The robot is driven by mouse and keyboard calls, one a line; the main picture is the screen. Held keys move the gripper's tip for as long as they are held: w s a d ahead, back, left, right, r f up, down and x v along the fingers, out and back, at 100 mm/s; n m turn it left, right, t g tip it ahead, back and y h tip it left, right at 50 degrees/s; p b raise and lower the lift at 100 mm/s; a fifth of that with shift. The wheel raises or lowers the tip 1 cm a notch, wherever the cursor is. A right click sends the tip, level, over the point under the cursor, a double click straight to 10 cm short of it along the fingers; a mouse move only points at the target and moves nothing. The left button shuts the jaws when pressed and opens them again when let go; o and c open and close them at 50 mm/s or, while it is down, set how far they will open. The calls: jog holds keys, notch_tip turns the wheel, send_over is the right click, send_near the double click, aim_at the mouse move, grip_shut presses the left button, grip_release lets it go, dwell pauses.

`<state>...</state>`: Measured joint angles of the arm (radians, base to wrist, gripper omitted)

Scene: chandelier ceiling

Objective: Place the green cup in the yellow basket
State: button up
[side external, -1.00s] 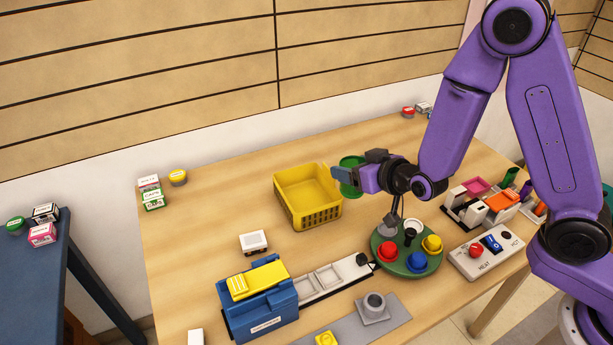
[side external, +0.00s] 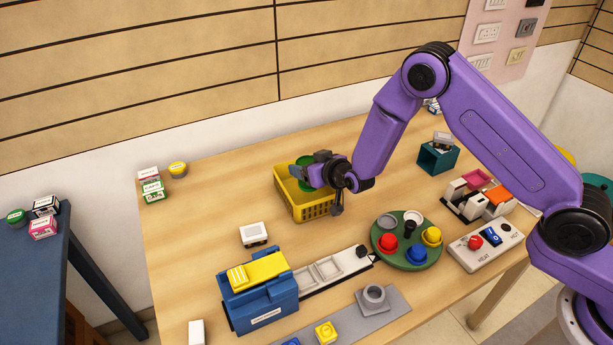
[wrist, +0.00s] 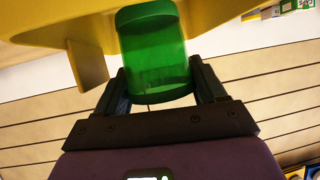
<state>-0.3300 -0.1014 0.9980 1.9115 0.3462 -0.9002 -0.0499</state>
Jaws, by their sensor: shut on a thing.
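The green cup (side external: 305,161) is at the yellow basket (side external: 308,212), in the upper part of its opening. My gripper (side external: 306,174) is shut on the cup and lies sideways over the basket's right part, hiding some of the cup and rim. In the wrist view the green cup (wrist: 153,55) sits between the two fingers of my gripper (wrist: 160,88), with the yellow basket (wrist: 228,22) close around and behind it. I cannot tell whether the cup touches the basket floor.
A green round tray (side external: 428,252) with coloured cups stands right of the basket. A blue box with a yellow top (side external: 258,290) and a small white block (side external: 253,234) are in front. A teal open box (side external: 437,160) stands at the back right.

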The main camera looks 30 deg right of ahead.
jog(key=shift+w+a+f, duration=0.1)
jog(key=shift+w+f, duration=0.25)
jog(key=shift+f, duration=1.65)
jog(key=shift+f, duration=0.1)
jog(key=o, duration=0.8)
jog(key=shift+c, duration=0.2)
jog(key=v, duration=1.2)
